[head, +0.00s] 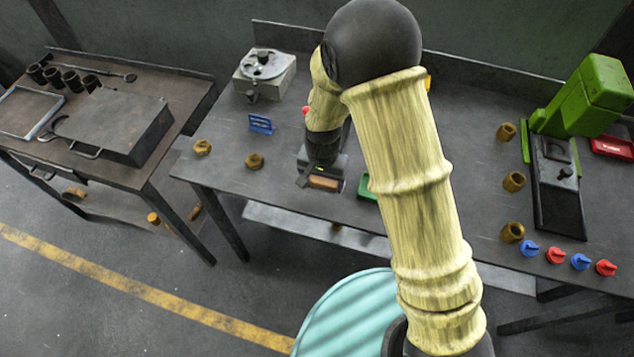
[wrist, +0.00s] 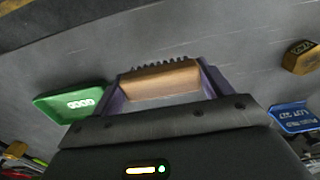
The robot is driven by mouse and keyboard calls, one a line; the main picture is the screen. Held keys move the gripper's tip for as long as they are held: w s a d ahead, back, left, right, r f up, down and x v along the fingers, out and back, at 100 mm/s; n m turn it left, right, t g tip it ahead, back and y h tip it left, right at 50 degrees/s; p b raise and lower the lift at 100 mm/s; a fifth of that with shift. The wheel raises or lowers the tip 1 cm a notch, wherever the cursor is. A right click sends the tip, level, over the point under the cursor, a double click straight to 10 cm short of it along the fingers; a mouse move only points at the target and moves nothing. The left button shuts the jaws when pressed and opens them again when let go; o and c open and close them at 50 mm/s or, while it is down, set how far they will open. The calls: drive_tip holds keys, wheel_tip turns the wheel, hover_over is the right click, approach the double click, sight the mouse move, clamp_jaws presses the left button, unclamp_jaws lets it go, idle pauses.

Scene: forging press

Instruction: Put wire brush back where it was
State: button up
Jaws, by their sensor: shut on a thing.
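The wire brush, a tan wooden block with dark bristles, shows in the wrist view (wrist: 160,82) between the two fingers of my gripper (wrist: 163,88). My gripper is shut on it. In the head view, the brush (head: 323,183) shows at the end of my gripper (head: 318,174), over the front part of the middle workbench (head: 225,170). The bristles point away from the palm, toward the bench surface. I cannot tell whether they touch it. My arm hides part of the bench behind and right of the gripper.
A green tray marked GOOD (wrist: 75,101) lies left of the brush in the wrist view. A blue sign (head: 261,123), brass-coloured fittings (head: 254,161) and a grey device (head: 265,73) stand left. A green press (head: 590,97), red tray (head: 612,147) and coloured knobs (head: 555,255) are right.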

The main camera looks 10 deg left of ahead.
wheel_tip(320, 180, down, 2)
drive_tip(key=shift+w+f, duration=0.1)
drive_tip(key=shift+f, duration=0.05)
drive_tip(key=shift+f, duration=0.1)
drive_tip(key=o, duration=0.9)
